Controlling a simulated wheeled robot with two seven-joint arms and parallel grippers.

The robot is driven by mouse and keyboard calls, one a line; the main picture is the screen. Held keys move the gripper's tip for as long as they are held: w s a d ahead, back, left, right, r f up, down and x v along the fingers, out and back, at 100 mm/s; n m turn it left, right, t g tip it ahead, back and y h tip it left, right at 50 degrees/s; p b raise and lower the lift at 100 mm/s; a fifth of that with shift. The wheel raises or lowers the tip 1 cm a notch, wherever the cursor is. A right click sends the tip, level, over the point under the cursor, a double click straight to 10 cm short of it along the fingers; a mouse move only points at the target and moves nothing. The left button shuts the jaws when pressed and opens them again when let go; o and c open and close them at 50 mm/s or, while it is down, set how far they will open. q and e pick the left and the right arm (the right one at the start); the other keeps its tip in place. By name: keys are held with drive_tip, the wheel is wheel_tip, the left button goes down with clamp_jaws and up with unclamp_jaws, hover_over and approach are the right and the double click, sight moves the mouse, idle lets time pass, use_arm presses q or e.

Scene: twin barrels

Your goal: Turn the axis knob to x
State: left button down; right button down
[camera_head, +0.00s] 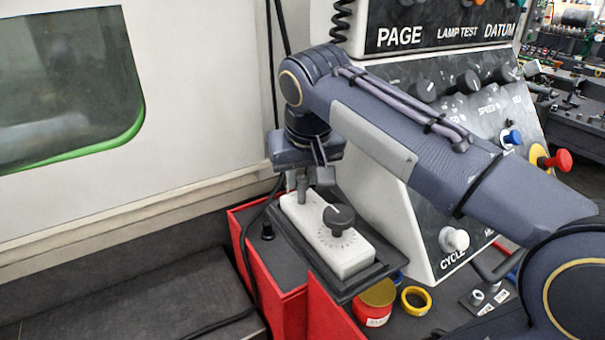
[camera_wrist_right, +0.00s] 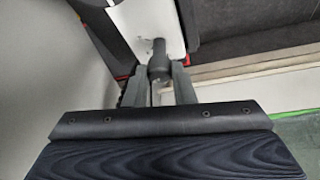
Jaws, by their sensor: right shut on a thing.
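A white control box (camera_head: 354,258) lies on a dark tray in front of the panel. A round black knob (camera_head: 340,217) with a pale pointer line and a printed dial stands near its middle; I cannot read the dial's marks. My right gripper (camera_head: 311,183) points down at the far end of the box, its fingers shut on a second, far knob. In the right wrist view this far knob (camera_wrist_right: 158,68) is a dark upright piece between the fingertips, with the white box beyond. Its pointer and markings are hidden. I cannot tell which knob is labelled axis. My left gripper is not in view.
The sloped control panel (camera_head: 440,230) with knobs and buttons stands right of the box. A red cabinet (camera_head: 282,279) is below it. A yellow ring (camera_head: 416,301) and a red-and-yellow tin (camera_head: 375,303) sit close by. A white machine wall (camera_head: 200,90) rises at left.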

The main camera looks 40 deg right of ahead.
idle(0.4)
drive_tip(key=c, duration=1.2)
unclamp_jaws()
drive_tip(key=v, duration=0.7)
drive_tip(key=shift+r, duration=0.4)
